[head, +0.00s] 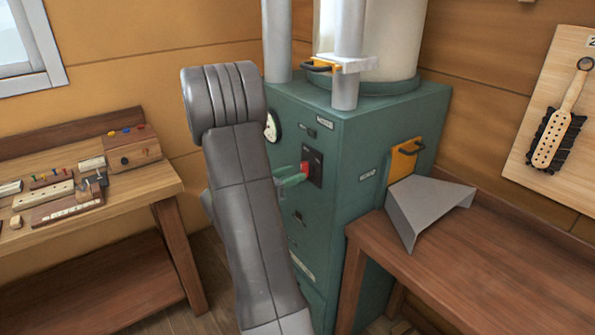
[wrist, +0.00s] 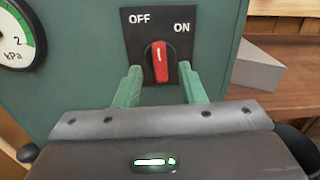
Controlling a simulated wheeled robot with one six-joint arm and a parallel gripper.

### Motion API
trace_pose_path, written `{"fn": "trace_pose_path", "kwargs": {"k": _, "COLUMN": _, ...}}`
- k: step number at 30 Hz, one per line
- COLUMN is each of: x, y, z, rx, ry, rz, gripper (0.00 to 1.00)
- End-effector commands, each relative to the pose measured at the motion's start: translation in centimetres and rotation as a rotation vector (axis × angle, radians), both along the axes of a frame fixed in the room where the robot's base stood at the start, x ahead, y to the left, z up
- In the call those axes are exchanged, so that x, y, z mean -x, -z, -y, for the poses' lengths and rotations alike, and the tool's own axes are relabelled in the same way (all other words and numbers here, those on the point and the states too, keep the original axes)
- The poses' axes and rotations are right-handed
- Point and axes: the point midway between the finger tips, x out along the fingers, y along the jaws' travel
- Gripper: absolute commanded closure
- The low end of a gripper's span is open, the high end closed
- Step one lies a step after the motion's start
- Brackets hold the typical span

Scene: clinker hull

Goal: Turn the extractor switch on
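The extractor switch is a red knob (wrist: 160,62) with a white mark, on a black plate (wrist: 140,37) lettered OFF at upper left and ON at upper right. The knob stands nearly upright, its top leaning slightly toward OFF. In the head view the red knob (head: 305,168) shows on the front of the green cabinet (head: 345,150). My gripper (wrist: 161,76) is open, one green finger on each side of the knob, with gaps showing. In the head view the gripper (head: 293,175) is at the plate, partly hidden by my arm.
A round kPa gauge (wrist: 18,35) is left of the switch. A brown bench (head: 480,250) with a grey angled piece (head: 425,205) stands close on the right. A workbench (head: 90,215) with small tools is on the left.

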Motion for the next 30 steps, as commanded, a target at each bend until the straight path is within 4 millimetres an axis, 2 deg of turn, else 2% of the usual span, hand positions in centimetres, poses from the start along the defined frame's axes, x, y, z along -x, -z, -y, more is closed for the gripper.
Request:
{"fn": "trace_pose_path", "kwargs": {"k": 6, "x": -1.2, "y": 0.0, "z": 1.6, "rx": 0.0, "ry": 0.001, "rz": 0.0, "gripper": 0.64}}
{"fn": "trace_pose_path", "kwargs": {"k": 17, "x": -1.4, "y": 0.0, "z": 1.9, "rx": 0.0, "ry": 0.0, "rz": 0.0, "gripper": 0.64}}
{"fn": "trace_pose_path", "kwargs": {"k": 21, "x": -1.4, "y": 0.0, "z": 1.9, "rx": 0.0, "ry": 0.0, "rz": 0.0, "gripper": 0.91}}
{"fn": "trace_pose_path", "kwargs": {"k": 23, "x": -1.4, "y": 0.0, "z": 1.9, "rx": 0.0, "ry": 0.0, "rz": 0.0, "gripper": 1.0}}
{"fn": "trace_pose_path", "kwargs": {"k": 30, "x": -1.4, "y": 0.1, "z": 1.9, "rx": -0.007, "ry": 0.0, "rz": 0.01, "gripper": 1.0}}
